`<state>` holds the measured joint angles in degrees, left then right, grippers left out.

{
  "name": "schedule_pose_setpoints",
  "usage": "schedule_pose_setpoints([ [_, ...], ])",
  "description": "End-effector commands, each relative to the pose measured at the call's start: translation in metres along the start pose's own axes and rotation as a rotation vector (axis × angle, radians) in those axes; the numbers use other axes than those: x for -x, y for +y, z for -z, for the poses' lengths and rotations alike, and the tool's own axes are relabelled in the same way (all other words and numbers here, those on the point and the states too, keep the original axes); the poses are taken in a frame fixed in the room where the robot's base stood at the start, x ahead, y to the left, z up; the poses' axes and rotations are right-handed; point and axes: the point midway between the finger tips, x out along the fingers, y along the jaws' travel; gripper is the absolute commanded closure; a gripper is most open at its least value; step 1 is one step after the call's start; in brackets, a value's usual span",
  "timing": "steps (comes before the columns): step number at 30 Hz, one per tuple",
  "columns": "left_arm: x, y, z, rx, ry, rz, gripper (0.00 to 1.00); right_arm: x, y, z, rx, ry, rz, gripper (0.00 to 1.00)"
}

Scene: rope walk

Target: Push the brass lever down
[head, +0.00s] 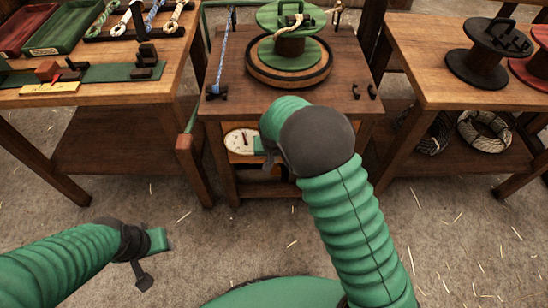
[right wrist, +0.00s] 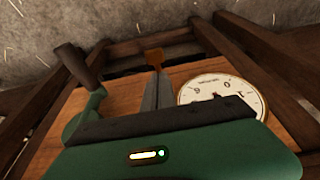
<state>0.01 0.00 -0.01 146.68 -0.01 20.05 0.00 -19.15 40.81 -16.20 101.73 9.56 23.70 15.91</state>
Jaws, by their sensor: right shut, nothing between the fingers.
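The brass lever shows as a small orange-brown end (right wrist: 154,57) in the right wrist view, just beyond my fingertips. The rest of it is hidden, and I cannot tell whether the fingers touch it. In the head view my own right arm covers that area. My right gripper (right wrist: 156,76) is shut and empty, its grey fingers together and pointing at the lever. In the head view it is mostly hidden behind the arm, at the front of the middle bench (head: 352,84). My left gripper (head: 157,240) is low at the left, over the floor and away from the benches; its fingers are unclear.
A round white dial (head: 241,141) sits on the bench front beside my right gripper, also in the right wrist view (right wrist: 222,92). A green spool (head: 291,50) stands on the bench top. Side benches (head: 150,92) flank it. The floor in front is clear except for straw.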

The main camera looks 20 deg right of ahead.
Motion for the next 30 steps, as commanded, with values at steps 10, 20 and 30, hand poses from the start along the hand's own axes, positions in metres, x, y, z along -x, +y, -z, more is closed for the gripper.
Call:
schedule_pose_setpoints([
  [10, -0.036, 0.0, -0.009, 0.0, 0.0, 0.0, 0.6, -0.07, 0.0, -0.009, -0.001, 0.001, 0.001, 1.0],
  [20, -0.039, 0.0, -0.009, 0.0, 0.0, 0.0, 0.6, -0.077, 0.0, -0.011, -0.001, 0.001, 0.001, 1.0],
  [30, -0.008, 0.0, -0.002, 0.0, 0.0, 0.0, 0.6, -0.082, 0.001, -0.022, 0.0, -0.004, -0.002, 1.0],
])
